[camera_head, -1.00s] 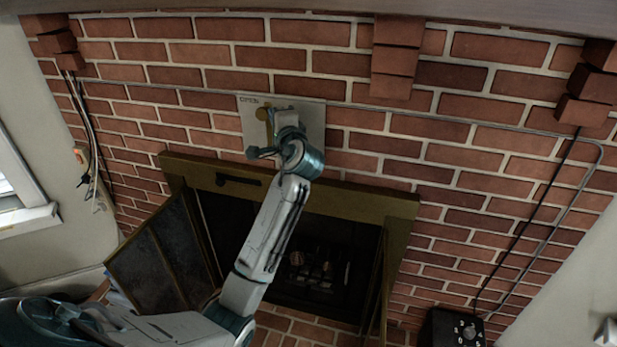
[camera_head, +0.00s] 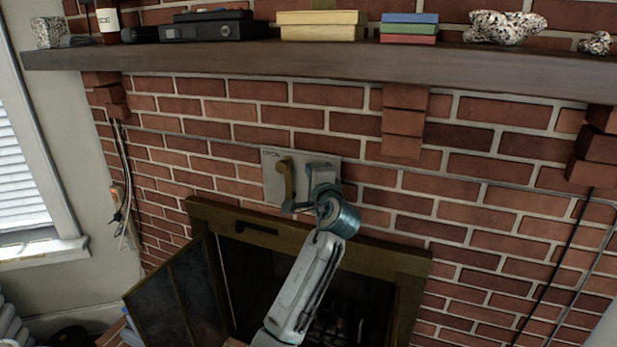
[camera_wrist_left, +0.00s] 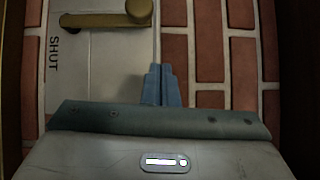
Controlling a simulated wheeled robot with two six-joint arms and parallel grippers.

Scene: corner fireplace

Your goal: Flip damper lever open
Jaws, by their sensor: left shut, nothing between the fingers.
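The damper lever (camera_head: 287,182) is a brass handle on a light grey wall plate (camera_head: 270,184) above the fireplace. It hangs down from its pivot at the plate's top. The wrist view shows the lever (camera_wrist_left: 95,19) sideways, pointing to the end marked SHUT. My left gripper (camera_head: 321,172) is shut and empty, at the right part of the plate, right of the lever. In the wrist view the closed fingers (camera_wrist_left: 163,84) lie below the pivot knob in the picture, with a visible gap. The plate's lower right is hidden by my gripper. My right gripper is not in view.
A wooden mantel (camera_head: 230,64) with boxes, books and stones overhangs the plate. The brass fireplace frame (camera_head: 385,257) lies just below, with its left glass door (camera_head: 172,297) swung open. A thin conduit runs along the brick wall.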

